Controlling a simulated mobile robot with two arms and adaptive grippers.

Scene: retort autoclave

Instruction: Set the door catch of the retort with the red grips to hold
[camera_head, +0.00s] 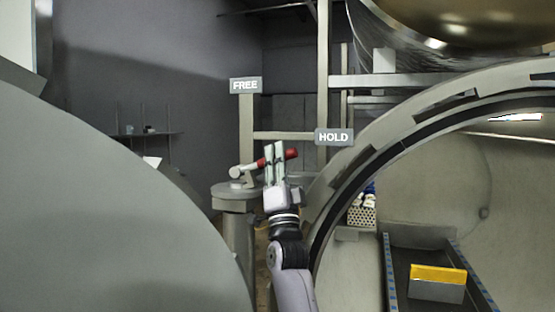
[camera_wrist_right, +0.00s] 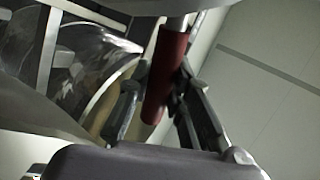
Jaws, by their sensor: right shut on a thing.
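The door catch is a lever with a red grip (camera_head: 290,154) and a pale pivot end (camera_head: 237,172) on a round grey post (camera_head: 235,190). The lever points to the right, roughly towards the HOLD sign (camera_head: 333,137). The FREE sign (camera_head: 246,85) is above and behind the post. My right gripper (camera_head: 274,160) is shut on the red grip, and its fingers hide part of the lever. In the right wrist view the red grip (camera_wrist_right: 166,75) lies between the two fingers (camera_wrist_right: 160,105). My left gripper is not in view.
The open retort mouth (camera_head: 345,185) fills the right side, with a rail track inside bearing a yellow-topped block (camera_head: 438,275). A large grey rounded surface (camera_head: 100,220), probably the door, fills the left. The post stands in the gap between them.

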